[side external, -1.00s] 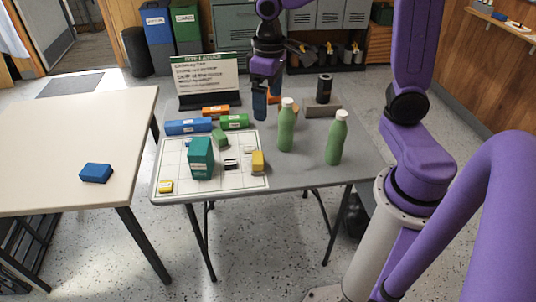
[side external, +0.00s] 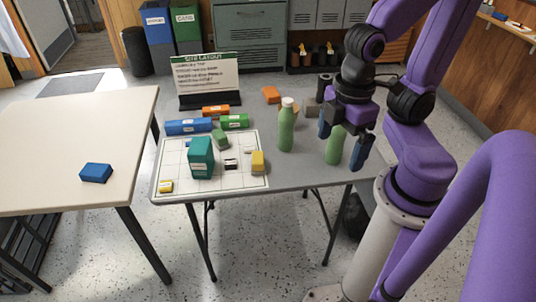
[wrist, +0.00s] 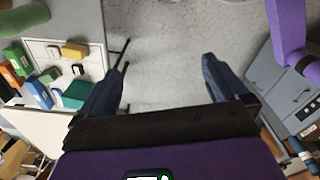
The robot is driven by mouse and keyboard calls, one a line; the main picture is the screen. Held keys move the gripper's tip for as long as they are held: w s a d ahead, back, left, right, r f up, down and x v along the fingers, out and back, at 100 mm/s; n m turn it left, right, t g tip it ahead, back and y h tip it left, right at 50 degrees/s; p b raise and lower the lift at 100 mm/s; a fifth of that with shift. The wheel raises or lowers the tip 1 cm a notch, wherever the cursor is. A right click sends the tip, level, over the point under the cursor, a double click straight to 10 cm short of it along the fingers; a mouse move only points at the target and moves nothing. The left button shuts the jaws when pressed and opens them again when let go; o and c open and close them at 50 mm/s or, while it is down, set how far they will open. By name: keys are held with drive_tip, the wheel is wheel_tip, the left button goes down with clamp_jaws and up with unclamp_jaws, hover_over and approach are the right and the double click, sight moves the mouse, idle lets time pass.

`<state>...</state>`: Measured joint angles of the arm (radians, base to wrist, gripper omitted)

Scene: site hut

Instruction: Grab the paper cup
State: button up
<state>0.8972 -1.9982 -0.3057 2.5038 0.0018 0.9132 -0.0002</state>
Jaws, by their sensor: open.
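I cannot make out a paper cup for certain. A dark cylinder (side external: 324,84) with a cup-like shape stands at the table's back right, partly hidden by my arm. A tan object (side external: 296,108) shows only in part behind a green bottle (side external: 286,128). In the wrist view, only floor shows between the open fingers (wrist: 163,78).
The grey table (side external: 240,203) holds a gridded sheet (side external: 220,183) with a teal box (side external: 200,158) and small blocks. Blue (side external: 187,127), orange (side external: 215,111) and green (side external: 234,121) blocks lie behind it. A sign (side external: 205,75) stands at the back. A pale table (side external: 60,140) is left.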

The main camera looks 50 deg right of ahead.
drive_tip(key=shift+c, duration=0.7)
